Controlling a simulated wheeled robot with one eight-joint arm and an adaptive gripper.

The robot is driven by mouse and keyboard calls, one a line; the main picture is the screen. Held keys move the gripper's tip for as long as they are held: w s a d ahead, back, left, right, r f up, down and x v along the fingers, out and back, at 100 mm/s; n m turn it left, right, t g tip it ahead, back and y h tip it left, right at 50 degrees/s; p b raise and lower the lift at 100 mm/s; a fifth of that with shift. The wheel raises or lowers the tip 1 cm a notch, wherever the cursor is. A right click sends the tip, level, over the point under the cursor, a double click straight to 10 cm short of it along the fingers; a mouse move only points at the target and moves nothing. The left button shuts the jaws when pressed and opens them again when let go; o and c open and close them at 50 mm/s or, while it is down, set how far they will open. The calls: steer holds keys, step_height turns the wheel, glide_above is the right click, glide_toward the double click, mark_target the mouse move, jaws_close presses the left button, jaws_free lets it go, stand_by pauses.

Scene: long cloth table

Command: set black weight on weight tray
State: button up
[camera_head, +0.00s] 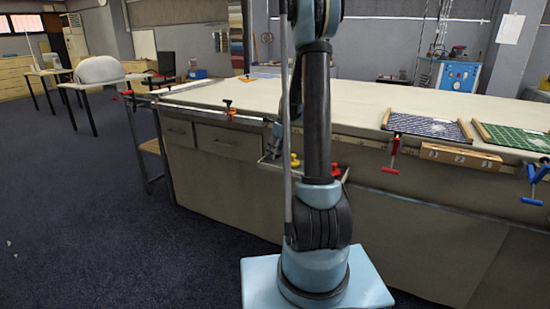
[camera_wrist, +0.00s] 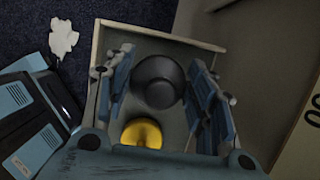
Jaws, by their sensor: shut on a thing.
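The black weight (camera_wrist: 158,80) is between my gripper's fingers in the wrist view. My gripper (camera_wrist: 160,62) is shut on it. The weight is over the inside of the weight tray (camera_wrist: 148,31), a shallow open box with a pale rim. I cannot tell whether it touches the tray floor. In the head view the tray (camera_head: 268,168) is at the table's front side, partly behind my arm. My gripper (camera_head: 275,146) shows there partly, left of my arm column, and the black weight cannot be made out.
A yellow weight (camera_wrist: 141,133) is in the tray close to the black one; it also shows in the head view (camera_head: 295,161). A red piece (camera_head: 335,170) is right of my arm. Clamps, a wooden block (camera_head: 460,157) and patterned boards (camera_head: 430,127) line the table's right front. Floor at left is open.

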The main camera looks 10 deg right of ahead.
steer(key=shift+f, duration=1.45)
steer(key=o, duration=1.4)
